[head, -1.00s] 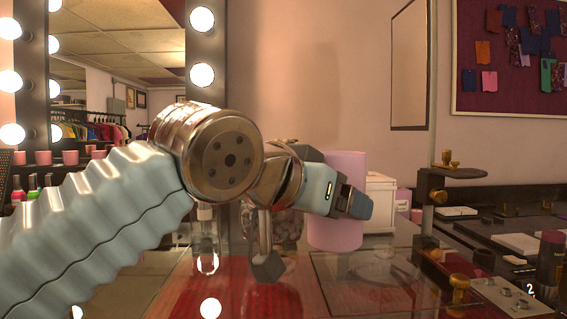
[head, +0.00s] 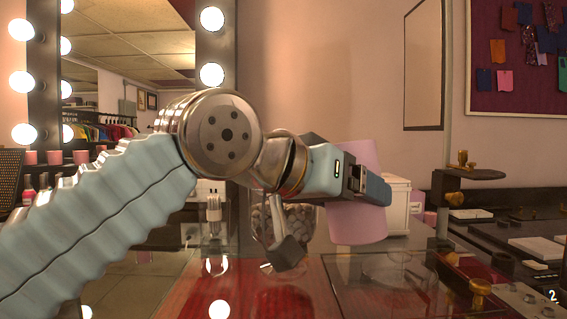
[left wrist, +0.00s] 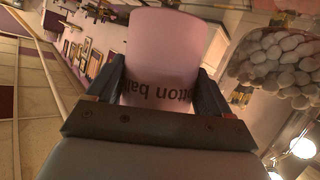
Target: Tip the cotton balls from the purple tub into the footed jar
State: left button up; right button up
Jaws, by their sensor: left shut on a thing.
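The purple tub (head: 356,224) is held off the counter at the centre right of the head view, tilted a little with its top leaning left. My left gripper (head: 372,190) is shut on it and covers its middle. In the left wrist view the tub (left wrist: 165,50) sits between both fingers, with "cotton ball" lettering showing upside down. The footed glass jar (head: 292,220) stands to the left of the tub, partly behind my left wrist. Whitish balls show inside the jar, also in the left wrist view (left wrist: 280,62). The tub's inside is hidden. My right gripper is not in view.
A lit mirror frame (head: 215,120) stands behind on the left. A white box (head: 397,205) is behind the tub. A metal stand with brass knobs (head: 440,205) stands to the right. A glass tray (head: 385,275) lies in front on the counter.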

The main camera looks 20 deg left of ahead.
pick_arm(q)
jog(key=shift+w+a+r+n+h+p, duration=0.1)
jog(key=shift+a+r+n+h+p, duration=0.15)
jog(key=shift+r, duration=0.3)
jog(key=shift+w+a+r+n+h+p, duration=0.1)
jog(key=shift+r+n, duration=0.25)
jog(key=shift+r, duration=0.2)
jog(key=shift+w+a+r+n+g+h+p, duration=0.1)
jog(key=shift+a+r+n+h+p, duration=0.25)
jog(key=shift+r+n+p, duration=0.45)
jog(key=shift+w+a+r+n+g+h+p, duration=0.1)
jog(key=shift+a+r+n+h+p, duration=0.3)
jog(key=shift+r, duration=0.75)
jog(key=shift+w+a+r+n+g+h+p, duration=0.1)
jog(key=shift+a+r+n+h+p, duration=0.1)
jog(key=shift+r+n+h+p, duration=0.6)
jog(key=shift+r+n+h+b, duration=0.25)
jog(key=shift+n+h+b, duration=0.55)
jog(key=shift+n+b, duration=0.75)
jog(key=shift+w+a+r+n+p, duration=0.1)
jog(key=shift+a+r+n+p, duration=0.2)
jog(key=shift+n+p, duration=0.15)
jog(key=shift+w+a+r+n+t+h, duration=0.2)
jog(key=shift+a+r+n+t+h, duration=0.1)
jog(key=shift+a+n+t, duration=0.15)
jog(key=shift+w+a+r+n+t, duration=0.1)
jog(key=shift+a+r+n+t, duration=0.25)
jog(key=shift+n, duration=0.6)
